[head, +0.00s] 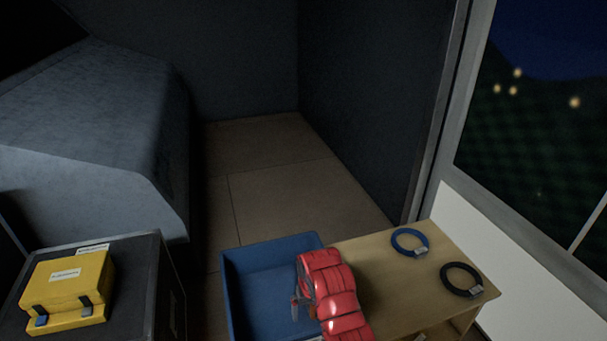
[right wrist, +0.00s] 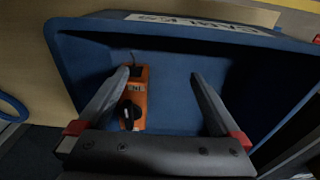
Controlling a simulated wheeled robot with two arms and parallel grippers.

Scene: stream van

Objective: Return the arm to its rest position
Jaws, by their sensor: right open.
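My right arm, with a red padded cover, reaches over the blue bin (head: 240,300) at the bottom middle of the head view. My right gripper (head: 300,308) is mostly hidden by that arm there. In the right wrist view the right gripper (right wrist: 160,76) has its two fingers spread wide apart with nothing held between them. Below it an orange device (right wrist: 141,98) with a black knob or clip lies in the blue bin, close to the left finger. My left gripper is in neither view.
Right of the bin is a wooden table (head: 375,265) with a blue cable coil (head: 397,237) and a black cable coil (head: 447,275). A yellow case (head: 65,290) sits on a dark box (head: 150,270) at left. Open floor (head: 280,180) lies behind the bin.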

